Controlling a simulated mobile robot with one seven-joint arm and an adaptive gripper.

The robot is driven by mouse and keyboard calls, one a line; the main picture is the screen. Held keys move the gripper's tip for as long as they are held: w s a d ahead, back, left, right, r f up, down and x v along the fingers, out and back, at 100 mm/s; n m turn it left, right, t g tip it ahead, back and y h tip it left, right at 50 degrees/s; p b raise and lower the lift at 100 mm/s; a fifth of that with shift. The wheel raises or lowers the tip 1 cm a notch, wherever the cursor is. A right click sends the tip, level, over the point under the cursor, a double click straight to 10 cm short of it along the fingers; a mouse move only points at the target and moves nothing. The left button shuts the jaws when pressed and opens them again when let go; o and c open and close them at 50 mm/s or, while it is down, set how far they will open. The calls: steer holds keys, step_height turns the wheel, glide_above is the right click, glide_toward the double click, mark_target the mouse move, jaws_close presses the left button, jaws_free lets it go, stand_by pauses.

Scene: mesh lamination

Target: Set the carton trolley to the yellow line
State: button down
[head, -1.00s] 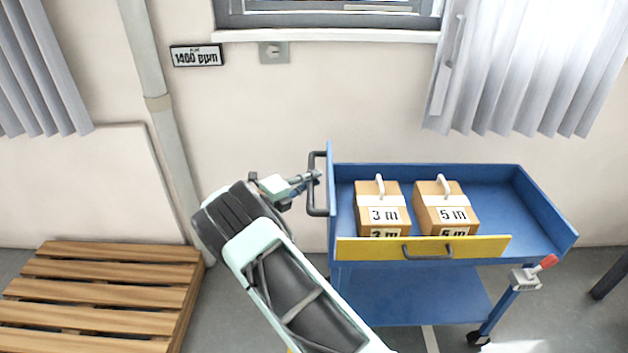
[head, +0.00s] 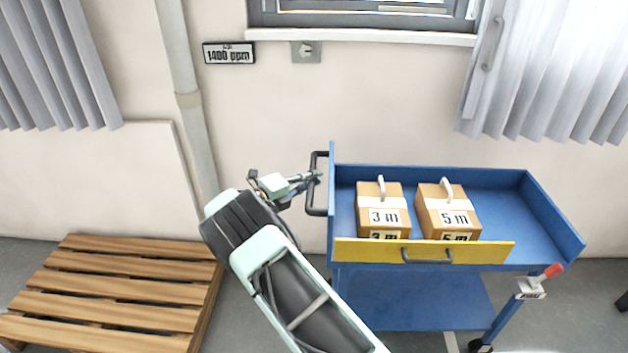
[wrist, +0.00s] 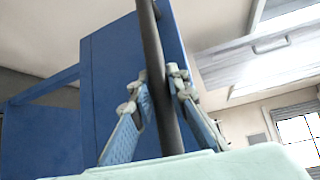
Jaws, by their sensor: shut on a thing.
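The blue carton trolley (head: 480,180) stands against the wall at the right of the head view. Its dark handle (head: 315,185) is on the left end. My gripper (head: 314,178) is shut on that handle; in the wrist view the fingers (wrist: 158,100) close around the dark handle bar (wrist: 155,60). Two cartons sit upright on the top tray: the 3 m carton (head: 380,195) and the 5 m carton (head: 445,205). A yellow front flap (head: 370,251) stands along the near side. A red-tipped lever (head: 550,272) is at the right leg. No yellow floor line is visible.
A wooden pallet (head: 110,290) lies on the floor at the left. A wall pipe (head: 185,110) runs down between pallet and trolley. A window (head: 360,12) and a curtain (head: 540,90) are above the trolley. A pale floor strip (head: 452,342) shows beneath the trolley.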

steer(key=shift+a, duration=0.1)
steer(key=c, duration=1.8)
jaws_free()
steer(key=shift+c, duration=0.2)
steer(key=shift+s, duration=0.1)
steer(key=v, duration=1.2)
